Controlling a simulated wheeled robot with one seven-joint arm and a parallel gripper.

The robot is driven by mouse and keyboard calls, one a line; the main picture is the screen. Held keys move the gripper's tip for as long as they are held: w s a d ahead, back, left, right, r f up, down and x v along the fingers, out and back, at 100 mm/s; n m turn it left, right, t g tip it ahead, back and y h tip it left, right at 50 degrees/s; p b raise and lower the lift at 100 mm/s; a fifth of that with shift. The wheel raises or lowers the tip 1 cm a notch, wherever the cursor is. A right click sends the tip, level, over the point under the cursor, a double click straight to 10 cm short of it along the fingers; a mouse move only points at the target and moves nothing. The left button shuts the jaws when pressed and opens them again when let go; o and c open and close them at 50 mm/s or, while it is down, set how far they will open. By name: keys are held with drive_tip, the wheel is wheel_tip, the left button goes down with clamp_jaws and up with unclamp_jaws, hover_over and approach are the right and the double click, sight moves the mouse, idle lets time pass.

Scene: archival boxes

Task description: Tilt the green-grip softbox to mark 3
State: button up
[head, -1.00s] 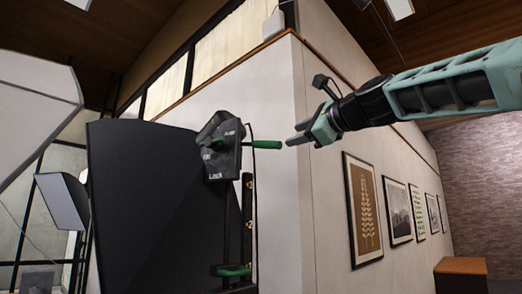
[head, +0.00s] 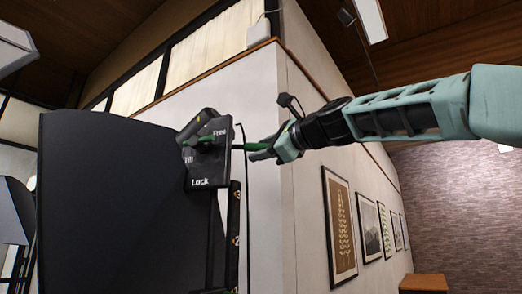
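The softbox (head: 110,200) is a large dark panel at the left, seen from behind or the side. A dark bracket (head: 203,165) at its upper right edge carries white lettering, with "Lock" readable at the bottom and what looks like "Tilt" at the left. No mark 3 is readable.
A white wall corner (head: 280,190) stands right behind the grip and gripper. Framed pictures (head: 340,225) hang along the wall to the right. A dark stand pole (head: 234,235) and a cable run below the bracket. Another softbox (head: 12,225) is at the left edge.

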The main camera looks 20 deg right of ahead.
clamp_jaws()
wheel_tip(320, 180, up, 2)
drive_tip(key=p, duration=0.5)
drive_tip(key=shift+r+g+h, duration=0.1)
drive_tip(key=shift+g+h, duration=0.3)
drive_tip(key=r+g+p, duration=0.1)
drive_tip(key=p, duration=0.4)
drive_tip(key=shift+r+n, duration=0.25)
drive_tip(key=shift+n, duration=0.05)
drive_tip(key=p, duration=0.2)
drive_tip(key=shift+w+a+r+g+h+p, duration=0.1)
drive_tip(key=shift+r+g+h+p, duration=0.1)
drive_tip(key=shift+g+h+p, duration=0.15)
drive_tip(key=shift+f, duration=0.1)
drive_tip(key=shift+o, duration=0.9)
unclamp_jaws()
